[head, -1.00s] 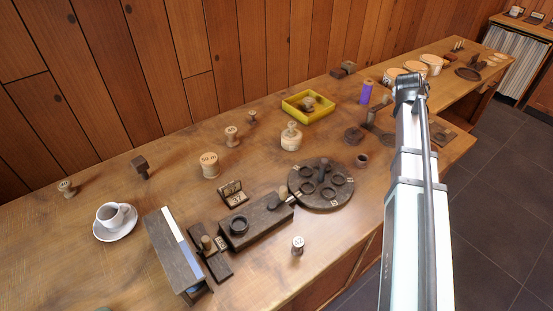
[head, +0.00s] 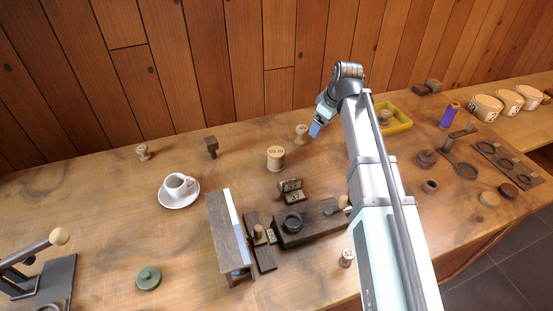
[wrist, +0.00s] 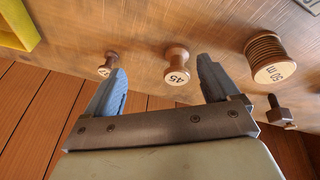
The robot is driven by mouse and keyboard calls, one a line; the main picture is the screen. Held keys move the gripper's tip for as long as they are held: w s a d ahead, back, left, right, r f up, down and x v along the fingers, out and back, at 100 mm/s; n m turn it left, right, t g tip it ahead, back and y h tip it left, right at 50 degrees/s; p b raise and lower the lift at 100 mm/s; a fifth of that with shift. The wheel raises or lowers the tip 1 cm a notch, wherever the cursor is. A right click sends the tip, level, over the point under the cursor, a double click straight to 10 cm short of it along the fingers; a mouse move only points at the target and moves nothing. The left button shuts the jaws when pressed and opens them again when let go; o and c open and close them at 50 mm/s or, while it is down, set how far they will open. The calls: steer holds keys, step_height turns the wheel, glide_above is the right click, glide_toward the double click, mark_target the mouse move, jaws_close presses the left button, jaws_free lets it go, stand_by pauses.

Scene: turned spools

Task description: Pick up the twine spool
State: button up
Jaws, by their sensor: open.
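The wide tan spool marked "50 m" (head: 276,158), with ridged windings, looks like the twine spool. It stands upright on the bench and shows at the upper right of the wrist view (wrist: 265,52). My gripper (head: 315,130) is open and empty above the bench, to the right of that spool in the head view. In the wrist view the fingertips (wrist: 162,66) frame a smaller wooden spool marked "45" (wrist: 177,66), which stands apart from them. That smaller spool shows left of my gripper in the head view (head: 301,133).
Another small spool (wrist: 108,64) stands left of the "45" one. A dark wooden peg (wrist: 278,112) is near the "50 m" spool. A yellow tray (head: 398,120) is partly behind my arm. A cup on a saucer (head: 166,201) stands left. The plank wall is close behind.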

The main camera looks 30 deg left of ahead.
mark_target(278, 150)
steer(key=s+a+r+n+g+h, duration=0.3)
steer(key=s+a+r+n, duration=0.2)
steer(key=s+a+n, duration=0.6)
steer(key=f, duration=0.2)
steer(key=s+d+f+m, duration=0.1)
steer(key=f, duration=0.2)
steer(key=f+m, duration=0.1)
steer(key=f, duration=0.2)
steer(key=shift+s+d+f, duration=0.1)
steer(key=shift+s+d, duration=0.1)
steer(key=shift+s, duration=0.15)
steer(key=shift+s+a+f, duration=0.1)
steer(key=shift+s+f, duration=0.05)
steer(key=shift+f, duration=1.2)
steer(key=shift+s+a+f, duration=0.1)
steer(key=shift+s+f, duration=0.05)
steer(key=shift+f, duration=1.15)
steer(key=shift+c, duration=0.4)
steer(key=c, duration=1.1)
